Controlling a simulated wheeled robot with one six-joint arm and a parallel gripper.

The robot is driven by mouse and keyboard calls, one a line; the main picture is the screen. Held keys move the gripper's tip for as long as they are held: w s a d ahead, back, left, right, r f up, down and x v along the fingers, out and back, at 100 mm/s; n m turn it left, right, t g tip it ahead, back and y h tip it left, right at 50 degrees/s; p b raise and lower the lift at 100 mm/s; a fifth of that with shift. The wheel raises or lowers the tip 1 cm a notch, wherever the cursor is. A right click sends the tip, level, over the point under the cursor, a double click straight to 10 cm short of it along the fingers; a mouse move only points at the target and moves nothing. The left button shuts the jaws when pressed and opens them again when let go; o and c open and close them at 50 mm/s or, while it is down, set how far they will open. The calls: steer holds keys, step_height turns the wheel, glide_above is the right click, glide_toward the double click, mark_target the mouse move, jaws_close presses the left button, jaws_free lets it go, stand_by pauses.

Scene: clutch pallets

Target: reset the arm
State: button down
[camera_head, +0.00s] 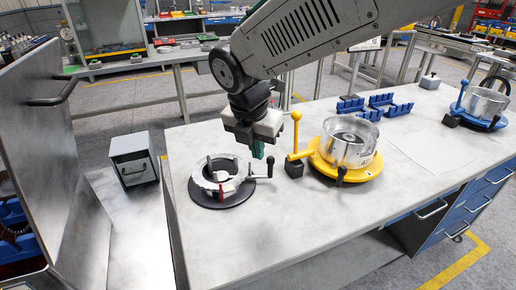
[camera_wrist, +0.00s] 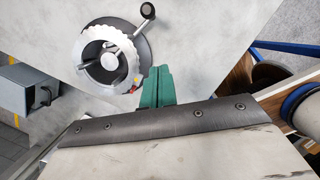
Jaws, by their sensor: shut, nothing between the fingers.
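My gripper (camera_head: 258,150) hangs from my arm above the grey workbench, a little right of and above a round clutch fixture. Its green fingers are together with nothing between them; they also show in the wrist view (camera_wrist: 157,86). The clutch fixture (camera_head: 207,178) has a silver toothed ring on a black base, with a black-knobbed lever on its right and a red part at the ring. The same fixture is at the top of the wrist view (camera_wrist: 84,52), apart from my fingers. To the right stands a yellow fixture (camera_head: 370,172) with a silver drum (camera_head: 349,142).
A small grey drawer box (camera_head: 134,158) stands left of the bench. Blue holders (camera_head: 370,113) and a blue-based fixture (camera_head: 479,121) sit at the back and right. The yellow upright lever (camera_head: 296,130) stands close to my gripper. The bench's front left (camera_head: 240,250) is clear.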

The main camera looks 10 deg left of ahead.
steer(key=s+d+r+m, duration=0.1)
steer(key=s+d+m, duration=0.5)
steer(key=d+m, duration=0.4)
steer(key=s+d+r+m, duration=0.1)
steer(key=s+d+m, duration=0.6)
steer(key=d+m, duration=0.4)
steer(key=s+d+r+m+g, duration=0.1)
steer(key=s+d+m, duration=0.6)
steer(key=d+m, duration=0.4)
steer(key=d, duration=0.3)
steer(key=shift+s+r+y, duration=0.25)
steer(key=shift+r+y, duration=0.1)
steer(key=shift+y, duration=0.05)
